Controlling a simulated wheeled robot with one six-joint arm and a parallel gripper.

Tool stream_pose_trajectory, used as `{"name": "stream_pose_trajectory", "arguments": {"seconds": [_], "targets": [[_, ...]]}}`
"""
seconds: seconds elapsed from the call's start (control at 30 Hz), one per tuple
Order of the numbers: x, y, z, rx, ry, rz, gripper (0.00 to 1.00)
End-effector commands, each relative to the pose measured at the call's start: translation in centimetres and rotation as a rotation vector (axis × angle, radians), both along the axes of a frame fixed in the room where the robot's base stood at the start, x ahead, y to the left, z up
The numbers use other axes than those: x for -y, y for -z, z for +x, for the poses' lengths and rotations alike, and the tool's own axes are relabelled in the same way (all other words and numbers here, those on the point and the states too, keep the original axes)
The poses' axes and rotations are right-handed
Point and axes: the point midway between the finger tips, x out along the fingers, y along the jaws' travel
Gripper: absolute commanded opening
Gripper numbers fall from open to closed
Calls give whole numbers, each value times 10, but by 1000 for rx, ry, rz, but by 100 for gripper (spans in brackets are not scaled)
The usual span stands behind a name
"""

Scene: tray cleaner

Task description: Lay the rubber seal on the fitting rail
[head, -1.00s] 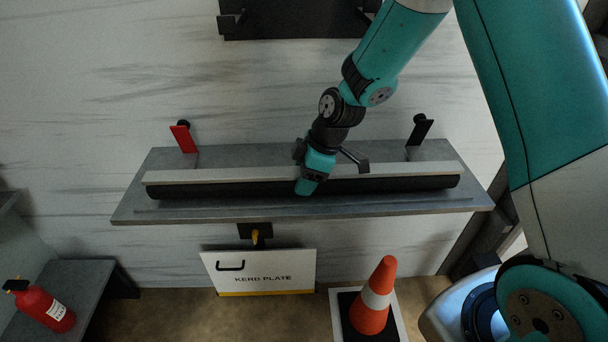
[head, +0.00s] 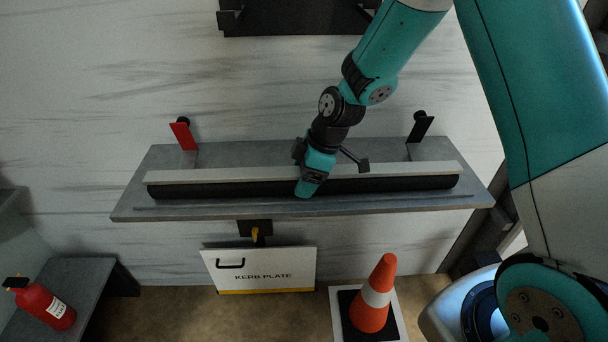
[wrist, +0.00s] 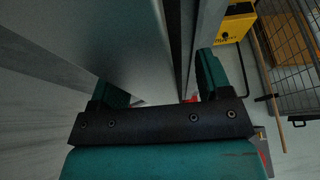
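The rubber seal (head: 230,190) appears as a long black strip with a pale backing along its upper edge. It lies along a grey ledge on the wall in the head view. My gripper (head: 305,190) is across it near its middle. In the wrist view my gripper's teal fingers (wrist: 160,90) stand on either side of a long grey bar (wrist: 125,45), which fills most of the space between them. The contact itself is partly hidden. A thin raised line (head: 215,207), perhaps the fitting rail, runs along the ledge's front; I cannot be sure.
The ledge (head: 160,158) has a red upright stop (head: 183,135) at left and a black one (head: 420,128) at right. Below are a KERB PLATE panel (head: 285,265), an orange cone (head: 372,305) and a red extinguisher (head: 42,303).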

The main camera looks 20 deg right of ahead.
Motion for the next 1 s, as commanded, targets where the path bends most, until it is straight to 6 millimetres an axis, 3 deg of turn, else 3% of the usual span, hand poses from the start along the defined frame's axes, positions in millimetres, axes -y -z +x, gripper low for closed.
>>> {"name": "stream_pose_trajectory", "arguments": {"seconds": [0.3,0.47,1.0], "targets": [[3,2,4,11,9,-8,83],[9,-11,5,17,12,-8,83],[52,-129,-14,11,5,-2,83]]}}
